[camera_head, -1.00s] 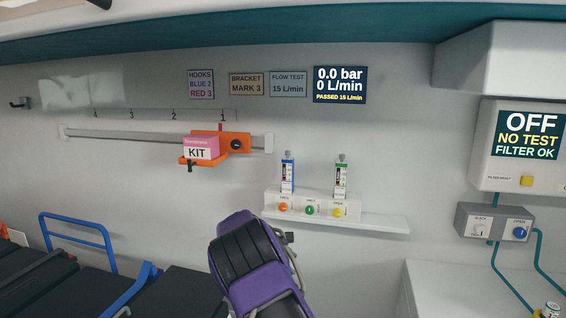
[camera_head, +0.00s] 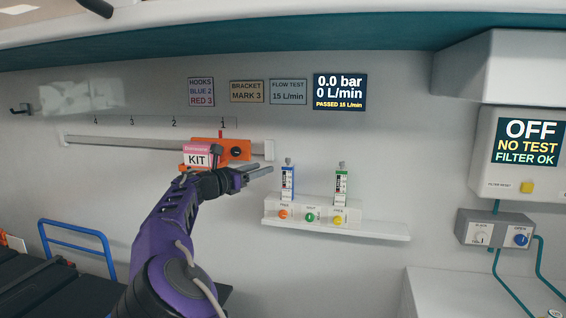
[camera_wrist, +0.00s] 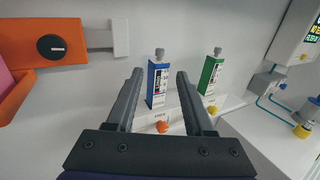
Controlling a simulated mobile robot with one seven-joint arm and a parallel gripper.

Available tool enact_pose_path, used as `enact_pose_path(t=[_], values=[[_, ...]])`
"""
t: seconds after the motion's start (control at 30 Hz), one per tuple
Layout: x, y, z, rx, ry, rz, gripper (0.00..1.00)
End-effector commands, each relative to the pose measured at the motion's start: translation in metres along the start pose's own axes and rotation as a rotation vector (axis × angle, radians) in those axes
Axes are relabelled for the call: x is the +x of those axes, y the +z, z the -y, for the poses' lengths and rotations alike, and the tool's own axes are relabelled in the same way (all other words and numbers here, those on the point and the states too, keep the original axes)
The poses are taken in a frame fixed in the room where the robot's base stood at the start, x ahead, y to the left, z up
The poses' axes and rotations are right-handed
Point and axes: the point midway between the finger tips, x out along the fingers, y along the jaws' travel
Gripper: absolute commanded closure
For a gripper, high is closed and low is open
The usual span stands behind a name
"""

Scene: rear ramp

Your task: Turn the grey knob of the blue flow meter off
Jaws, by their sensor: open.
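The blue flow meter (camera_head: 288,183) stands upright on a white wall ledge, with its small grey knob (camera_head: 288,161) on top. In the wrist view the blue flow meter (camera_wrist: 157,86) and its grey knob (camera_wrist: 159,54) show between and beyond my two fingers. My gripper (camera_head: 262,170) is open and empty, just left of the blue flow meter's top in the head view. The fingers appear apart from the knob. The knob's turn position is too small to tell.
A green flow meter (camera_head: 341,186) stands to the right on the same ledge (camera_head: 380,230). Orange, green and yellow knobs sit below. The pink kit box (camera_head: 197,150) and orange bracket (camera_head: 236,149) hang left on the rail. The display (camera_head: 339,92) reads 0.0 bar, 0 L/min.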

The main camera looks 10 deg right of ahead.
Motion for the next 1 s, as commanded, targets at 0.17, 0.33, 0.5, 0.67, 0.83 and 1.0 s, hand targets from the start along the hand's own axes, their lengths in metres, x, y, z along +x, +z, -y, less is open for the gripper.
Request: enact_pose_path(t=[0.17,0.33,0.5,0.67,0.83,1.0], values=[[0.042,0.001,0.001,0.002,-0.002,0.001,0.47],[0.076,0.001,0.001,0.002,-0.002,0.000,0.47],[0.097,0.001,0.000,0.002,-0.001,-0.001,0.47],[0.106,0.000,0.000,0.002,0.001,-0.002,0.47],[0.108,-0.001,0.000,0.002,0.000,-0.002,0.47],[0.108,-0.001,0.000,0.002,0.000,-0.002,0.47]])
